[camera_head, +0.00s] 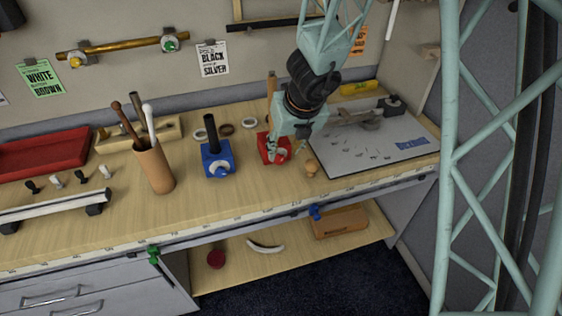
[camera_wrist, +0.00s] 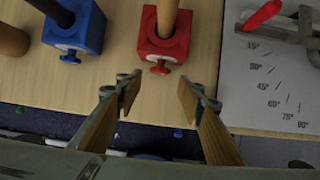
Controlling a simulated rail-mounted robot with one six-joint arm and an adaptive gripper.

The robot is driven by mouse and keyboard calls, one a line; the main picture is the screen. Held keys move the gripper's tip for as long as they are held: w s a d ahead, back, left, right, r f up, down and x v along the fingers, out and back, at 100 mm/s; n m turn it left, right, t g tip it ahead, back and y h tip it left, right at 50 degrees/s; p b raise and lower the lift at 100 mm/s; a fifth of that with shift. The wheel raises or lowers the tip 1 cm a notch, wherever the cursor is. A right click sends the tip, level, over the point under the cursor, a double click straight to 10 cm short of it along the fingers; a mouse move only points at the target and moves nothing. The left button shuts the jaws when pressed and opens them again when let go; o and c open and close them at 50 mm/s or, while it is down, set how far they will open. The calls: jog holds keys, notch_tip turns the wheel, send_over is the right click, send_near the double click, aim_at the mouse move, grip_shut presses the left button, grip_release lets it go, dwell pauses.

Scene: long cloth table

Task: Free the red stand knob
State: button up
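The red stand (camera_head: 268,146) is a small block on the wooden table, partly hidden behind my gripper in the head view. It holds an upright brown rod (camera_head: 271,84). In the wrist view the red stand (camera_wrist: 176,42) shows its red knob (camera_wrist: 160,68) on the front face, with a pale disc behind it. My gripper (camera_wrist: 158,92) is open and empty. In the wrist view its two wood-coloured fingers point toward the knob, one to each side of its line, with no visible contact. In the head view my gripper (camera_head: 287,152) is just in front of the red stand.
A blue stand (camera_head: 218,160) with a black rod stands to the left. A white angle-marked board (camera_head: 385,148) lies to the right. A cup of sticks (camera_head: 154,171) and a red tray (camera_head: 45,153) are further left.

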aim_at(281, 159)
jog(key=shift+b+x, duration=2.55)
jog(key=shift+x, duration=1.3)
jog(key=c, duration=0.9)
